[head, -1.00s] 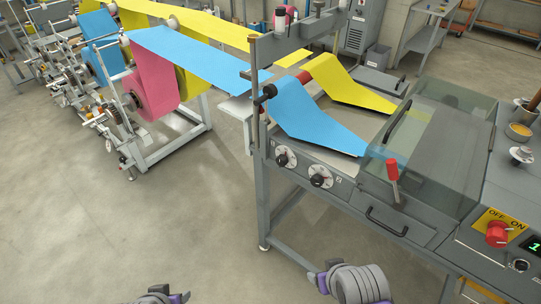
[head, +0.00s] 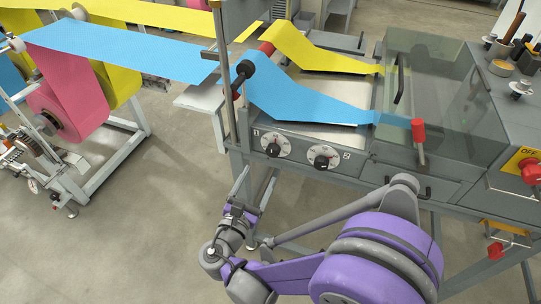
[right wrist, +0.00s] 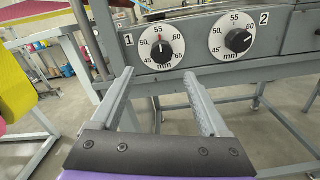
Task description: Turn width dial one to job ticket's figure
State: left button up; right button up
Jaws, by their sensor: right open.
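Width dial one (head: 272,148) is a black knob on a white round scale marked in mm, beside a "1" label on the machine's front panel. It also shows in the right wrist view (right wrist: 162,51), where its pointer looks close to 55, though too small to read surely. My right gripper (head: 254,186) is open and empty, below and in front of dial one. In the right wrist view its two fingers (right wrist: 160,76) point toward the panel, apart from the dial, which shows between and beyond their tips. No job ticket is readable in view. My left gripper is out of view.
Dial two (head: 321,160) sits just right of dial one; its knob (right wrist: 237,40) points toward 60. A red-handled lever (head: 418,130) and a drawer handle lie further right. Blue film (head: 300,100) runs above the dials.

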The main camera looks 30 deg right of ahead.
aim_at(271, 155)
jog(key=x, duration=1)
jog(key=shift+s+d, duration=0.1)
jog(key=shift+d, duration=0.1)
grip_shut()
